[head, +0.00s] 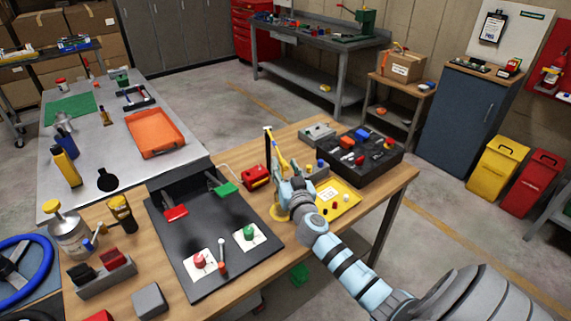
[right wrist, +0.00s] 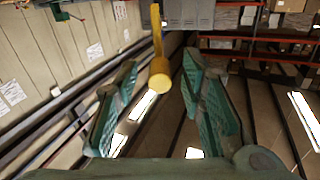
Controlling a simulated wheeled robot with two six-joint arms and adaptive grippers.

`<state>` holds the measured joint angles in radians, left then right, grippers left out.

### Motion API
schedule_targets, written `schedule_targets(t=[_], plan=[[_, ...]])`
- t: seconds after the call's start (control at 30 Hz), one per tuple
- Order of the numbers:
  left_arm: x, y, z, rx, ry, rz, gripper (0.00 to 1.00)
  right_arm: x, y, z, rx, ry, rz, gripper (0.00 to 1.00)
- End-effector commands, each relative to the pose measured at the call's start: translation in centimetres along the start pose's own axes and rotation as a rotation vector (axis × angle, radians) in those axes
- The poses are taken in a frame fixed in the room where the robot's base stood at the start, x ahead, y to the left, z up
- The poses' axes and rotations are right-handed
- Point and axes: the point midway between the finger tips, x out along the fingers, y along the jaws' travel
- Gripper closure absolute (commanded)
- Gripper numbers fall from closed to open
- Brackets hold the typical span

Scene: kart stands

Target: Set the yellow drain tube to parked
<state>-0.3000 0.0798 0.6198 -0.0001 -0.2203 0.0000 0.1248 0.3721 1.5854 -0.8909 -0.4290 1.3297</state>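The yellow drain tube (head: 274,150) stands beside a thin dark post on the wooden bench, near its right part. A round yellow base (head: 278,212) shows below it, partly hidden by my right gripper. My right gripper (head: 284,178) is at the tube, covering its lower part in the head view. In the right wrist view the tube (right wrist: 159,68) hangs between the two green fingers of my right gripper (right wrist: 160,85). The fingers are apart, with a gap on each side of the tube. I cannot tell how deep the tube sits between them. My left gripper is not in view.
A yellow tray (head: 347,197) and a black parts tray (head: 378,165) lie right of my gripper. A red box (head: 256,177) stands close on the left. A black panel (head: 185,240) with red and green handles covers the middle of the bench.

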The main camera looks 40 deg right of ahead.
Motion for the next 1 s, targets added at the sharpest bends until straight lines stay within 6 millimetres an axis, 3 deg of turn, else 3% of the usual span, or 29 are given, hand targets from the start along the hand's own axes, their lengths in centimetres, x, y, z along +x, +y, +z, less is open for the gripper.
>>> schedule_targets(t=[0.33, 0.57, 0.6, 0.8, 1.0], plan=[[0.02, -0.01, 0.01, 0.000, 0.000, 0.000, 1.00, 0.88, -0.02, 0.09, 0.000, -0.001, 0.000, 0.64], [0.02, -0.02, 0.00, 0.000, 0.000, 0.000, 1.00, 0.85, -0.01, 0.09, 0.000, -0.001, 0.000, 0.99], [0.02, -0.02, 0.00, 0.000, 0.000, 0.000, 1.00, 0.85, -0.01, 0.09, 0.000, -0.001, 0.000, 1.00], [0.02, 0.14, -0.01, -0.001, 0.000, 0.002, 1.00, 1.03, 0.45, 0.03, -0.003, -0.001, 0.001, 1.00], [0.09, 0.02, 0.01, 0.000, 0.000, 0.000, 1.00, 1.40, -0.53, -0.19, 0.000, 0.000, -0.005, 1.00]])
